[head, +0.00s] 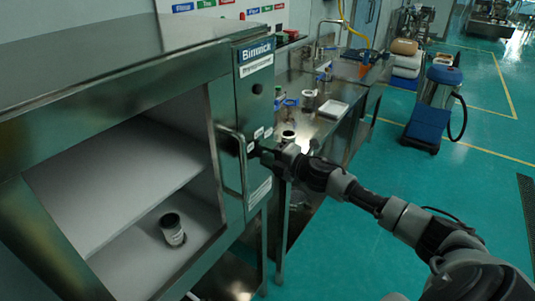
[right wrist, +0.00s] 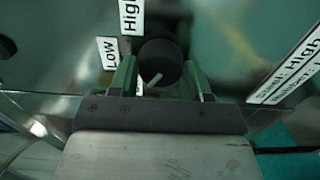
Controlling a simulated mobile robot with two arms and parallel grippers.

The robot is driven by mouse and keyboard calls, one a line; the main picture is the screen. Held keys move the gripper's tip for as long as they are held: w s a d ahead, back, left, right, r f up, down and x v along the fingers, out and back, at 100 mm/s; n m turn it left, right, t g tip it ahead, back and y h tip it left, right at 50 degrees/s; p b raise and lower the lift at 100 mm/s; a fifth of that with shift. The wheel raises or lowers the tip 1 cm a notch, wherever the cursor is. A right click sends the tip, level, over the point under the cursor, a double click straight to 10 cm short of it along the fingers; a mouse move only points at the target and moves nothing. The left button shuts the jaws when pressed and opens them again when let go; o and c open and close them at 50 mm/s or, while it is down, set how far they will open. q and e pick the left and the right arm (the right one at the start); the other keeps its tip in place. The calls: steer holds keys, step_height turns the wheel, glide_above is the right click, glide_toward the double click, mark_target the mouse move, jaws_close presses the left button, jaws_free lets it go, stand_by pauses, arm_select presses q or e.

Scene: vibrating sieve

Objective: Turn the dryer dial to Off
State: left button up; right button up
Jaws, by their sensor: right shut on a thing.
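The dryer (head: 250,100) is a steel cabinet at the left of the head view, with a narrow control panel at its right front. The dial (right wrist: 160,60) is a round black knob in the right wrist view. Its white pointer line slants down and slightly left, toward a label mostly hidden by my gripper. The label Low (right wrist: 108,53) is left of the dial and High (right wrist: 130,15) is above left. My right gripper (head: 258,151) is at the panel, its fingers on both sides of the dial, shut on it. My left gripper is not in view.
A vertical handle (head: 238,165) stands out just left of my right gripper. A labelled jar (head: 172,230) stands inside the open dryer. A steel bench (head: 310,122) with small items and a white tray (head: 333,109) is behind my right arm. The green floor at right is mostly clear.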

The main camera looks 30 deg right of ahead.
steer(key=o, duration=0.9)
steer(key=shift+s+d+f, duration=0.15)
steer(key=shift+s, duration=0.2)
steer(key=shift+b+v, duration=1.6)
steer(key=shift+v, duration=3.4)
